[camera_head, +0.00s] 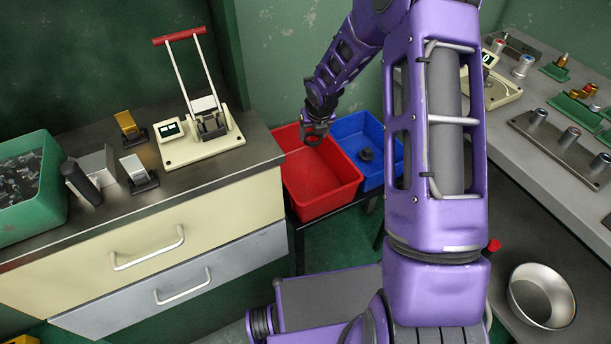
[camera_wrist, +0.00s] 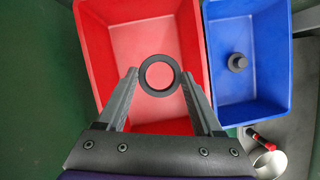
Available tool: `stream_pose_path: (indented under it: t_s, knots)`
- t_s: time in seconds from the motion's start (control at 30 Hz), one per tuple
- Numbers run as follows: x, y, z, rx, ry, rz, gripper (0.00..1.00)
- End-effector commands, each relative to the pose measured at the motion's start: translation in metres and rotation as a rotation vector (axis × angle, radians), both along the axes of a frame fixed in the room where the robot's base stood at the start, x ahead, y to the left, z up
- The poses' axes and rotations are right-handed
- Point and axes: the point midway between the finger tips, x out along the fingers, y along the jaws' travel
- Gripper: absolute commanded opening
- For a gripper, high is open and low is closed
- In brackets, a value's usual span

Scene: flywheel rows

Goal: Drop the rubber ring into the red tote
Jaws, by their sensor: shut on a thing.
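The rubber ring (camera_wrist: 144,84) is a flat black ring held between my gripper's two fingertips (camera_wrist: 160,80) in the wrist view. The red tote (camera_wrist: 97,73) lies below it, and its red floor shows through the ring's hole. In the head view my gripper (camera_head: 316,130) is over the back part of the red tote (camera_head: 331,206). The ring is too small and dark to make out clearly there. The visible floor of the red tote is bare.
A blue tote (camera_head: 385,178) with a dark round part (camera_head: 366,154) in it stands right beside the red one. A cabinet (camera_head: 228,210) with a lever press (camera_head: 205,125) is at left. A metal bowl (camera_head: 541,296) sits at lower right.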

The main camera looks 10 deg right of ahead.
Motion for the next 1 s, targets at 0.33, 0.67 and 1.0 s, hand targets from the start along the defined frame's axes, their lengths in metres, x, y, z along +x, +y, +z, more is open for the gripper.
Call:
stream_pose_path:
  t_s: [0.33,0.67,1.0]
  knots:
    - [0.000,0.000,0.000,0.000,-0.001,0.000,0.84]
    - [0.000,0.000,0.000,0.000,-0.001,0.000,1.00]
    - [-0.018,-0.002,0.050,0.000,-0.004,-0.002,1.00]
